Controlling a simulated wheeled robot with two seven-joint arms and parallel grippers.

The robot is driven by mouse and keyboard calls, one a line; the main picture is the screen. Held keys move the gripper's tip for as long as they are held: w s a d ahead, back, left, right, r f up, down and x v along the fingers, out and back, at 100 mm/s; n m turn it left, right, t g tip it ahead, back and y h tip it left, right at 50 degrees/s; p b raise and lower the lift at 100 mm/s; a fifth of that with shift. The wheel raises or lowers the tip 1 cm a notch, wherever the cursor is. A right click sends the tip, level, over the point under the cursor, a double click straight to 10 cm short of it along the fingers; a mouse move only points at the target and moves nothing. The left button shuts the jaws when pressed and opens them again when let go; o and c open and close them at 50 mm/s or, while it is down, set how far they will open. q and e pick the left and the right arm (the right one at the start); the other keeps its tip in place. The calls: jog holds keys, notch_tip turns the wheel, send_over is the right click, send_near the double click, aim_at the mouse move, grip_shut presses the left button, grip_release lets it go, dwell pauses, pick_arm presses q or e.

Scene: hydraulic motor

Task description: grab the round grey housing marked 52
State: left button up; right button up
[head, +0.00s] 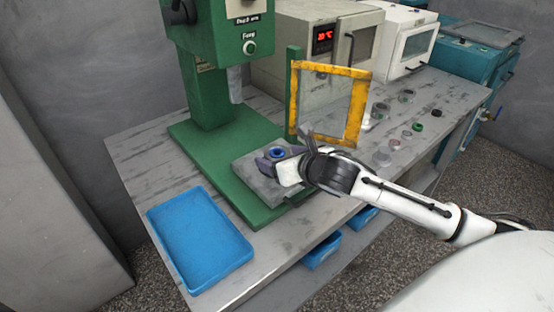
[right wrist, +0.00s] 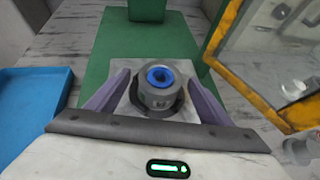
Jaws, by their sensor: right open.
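The round grey housing (right wrist: 160,99) has a blue ring in its top and stands upright on a light grey block. A mark on its front is too small to read surely. In the head view the housing (head: 277,154) is mostly hidden by my right gripper (head: 276,160). In the right wrist view my right gripper (right wrist: 157,88) is open, with one purple finger on each side of the housing. A gap shows between each finger and the housing. My left gripper is not in view.
The block sits on the green base (head: 188,133) of a press. A yellow-framed clear guard (head: 297,102) stands close to my right gripper. A blue tray (head: 200,240) lies at the front left. Several small parts (head: 407,134) lie right of the guard.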

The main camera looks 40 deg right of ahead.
jog(key=shift+w+f, duration=0.1)
jog(key=shift+w, duration=0.05)
jog(key=c, duration=1.4)
